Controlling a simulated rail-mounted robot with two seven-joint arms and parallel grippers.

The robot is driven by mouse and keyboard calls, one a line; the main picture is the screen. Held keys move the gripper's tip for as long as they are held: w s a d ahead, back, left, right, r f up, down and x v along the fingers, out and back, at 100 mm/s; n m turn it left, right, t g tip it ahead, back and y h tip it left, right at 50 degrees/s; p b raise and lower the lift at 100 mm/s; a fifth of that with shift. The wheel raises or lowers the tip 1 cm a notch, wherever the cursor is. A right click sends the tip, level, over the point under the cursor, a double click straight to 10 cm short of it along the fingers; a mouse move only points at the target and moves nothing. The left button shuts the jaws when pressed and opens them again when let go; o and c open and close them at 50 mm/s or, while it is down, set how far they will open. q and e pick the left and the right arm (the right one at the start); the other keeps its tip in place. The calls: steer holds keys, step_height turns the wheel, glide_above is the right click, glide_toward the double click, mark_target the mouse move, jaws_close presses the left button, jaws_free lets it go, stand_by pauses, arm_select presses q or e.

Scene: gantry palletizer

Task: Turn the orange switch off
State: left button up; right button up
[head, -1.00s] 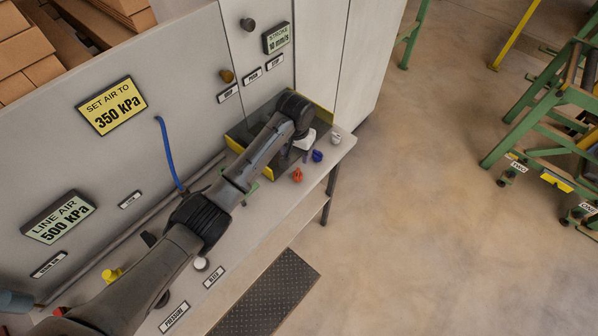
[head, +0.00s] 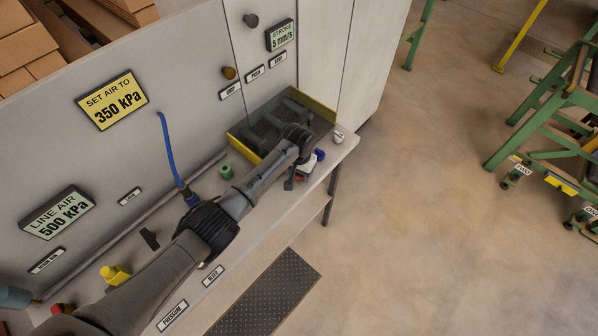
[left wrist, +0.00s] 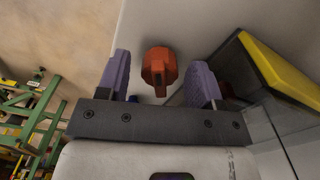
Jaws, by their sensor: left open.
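The orange switch (left wrist: 159,62) is a rotary knob with a raised ridge, on the pale bench top. In the left wrist view it sits between the two purple fingers of my left gripper (left wrist: 159,80), with a gap on each side. The gripper is open and does not appear to touch it. In the head view my left gripper (head: 306,168) is low over the bench's right end, and only a small red-orange bit of the switch (head: 300,178) shows beneath it. My right gripper is not in view.
A green knob (head: 226,172) stands left of the tray.

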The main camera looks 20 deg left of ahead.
arm_select(q)
steer(key=shift+c, duration=0.3)
steer(key=c, duration=0.9)
steer(key=shift+o, duration=0.2)
steer(key=shift+r+n+p, duration=0.2)
steer(key=shift+n+p, duration=1)
steer(key=shift+p, duration=0.1)
steer(key=n+p, duration=0.1)
steer(key=n, duration=0.1)
steer(key=shift+n+p, duration=0.3)
steer(key=shift+p, duration=0.05)
steer(key=n+p, duration=0.1)
steer(key=n, duration=0.3)
steer(key=shift+d+f+n+p, duration=0.1)
steer(key=shift+f+n+p, duration=0.05)
steer(key=shift+n+p, duration=0.2)
steer(key=shift+n, duration=1.05)
steer(key=o, duration=0.9)
